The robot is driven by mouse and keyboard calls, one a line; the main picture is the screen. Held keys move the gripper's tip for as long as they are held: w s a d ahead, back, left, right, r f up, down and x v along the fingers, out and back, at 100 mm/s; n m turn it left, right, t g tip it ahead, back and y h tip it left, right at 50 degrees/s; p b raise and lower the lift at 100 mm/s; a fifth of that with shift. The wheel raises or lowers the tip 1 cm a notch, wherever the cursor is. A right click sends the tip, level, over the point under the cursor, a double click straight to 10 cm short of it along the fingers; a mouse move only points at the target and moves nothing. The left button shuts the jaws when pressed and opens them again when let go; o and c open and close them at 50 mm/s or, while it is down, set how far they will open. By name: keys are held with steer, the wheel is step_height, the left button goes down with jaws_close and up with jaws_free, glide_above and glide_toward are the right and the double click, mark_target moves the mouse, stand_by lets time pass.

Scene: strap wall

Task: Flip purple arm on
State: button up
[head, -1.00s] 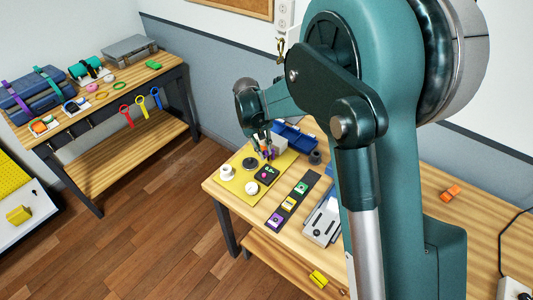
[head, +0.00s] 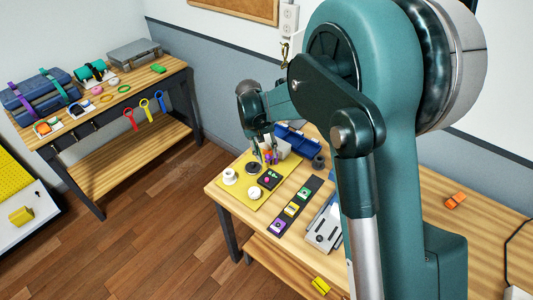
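A small purple part (head: 267,160) shows at the back of the yellow board (head: 252,197), right by my gripper's fingertips. It is too small and partly hidden to tell its position or whether it is touched. My gripper (head: 268,157) points down over the back of the board. The gap between its fingers is too small to read. A purple module (head: 277,226) also sits at the near end of a black strip (head: 286,218), with a yellow module (head: 291,209) and a green module (head: 304,193) behind it.
The board also carries a white knob (head: 229,175), a black box with coloured buttons (head: 269,179) and a white round part (head: 254,193). A blue tray (head: 298,139) lies behind. A grey metal box (head: 323,232) stands right of the strip. My arm hides the bench's middle.

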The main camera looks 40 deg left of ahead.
steer(key=shift+r, duration=0.15)
step_height(320, 180, up, 12)
steer(key=s+a, duration=0.1)
steer(key=shift+s+a+f, duration=0.25)
steer(key=shift+s+a, duration=0.05)
stand_by(0.3)
stand_by(0.4)
steer(key=w+d+r+m+t+y+b, duration=0.15)
steer(key=d+r, duration=0.35)
steer(key=d, duration=0.8)
steer(key=w+d+r+m, duration=0.15)
steer(key=d+r, duration=0.25)
steer(key=d, duration=1)
steer(key=w+d+r+m+y+b, duration=0.1)
steer(key=w+d+r, duration=0.3)
steer(key=d, duration=0.9)
steer(key=s+d+m+t, duration=0.1)
steer(key=s+d, duration=0.3)
steer(key=d, duration=0.4)
steer(key=s+d+m+t, duration=0.1)
steer(key=s+d, duration=0.3)
steer(key=d, duration=0.5)
steer(key=s+d+f+m+t+b, duration=0.2)
steer(key=s+d+f, duration=0.3)
steer(key=s+d, duration=0.7)
steer(key=shift+d+f+m+h, duration=0.2)
steer(key=shift+d+m+h, duration=0.3)
steer(key=shift+d, duration=0.7)
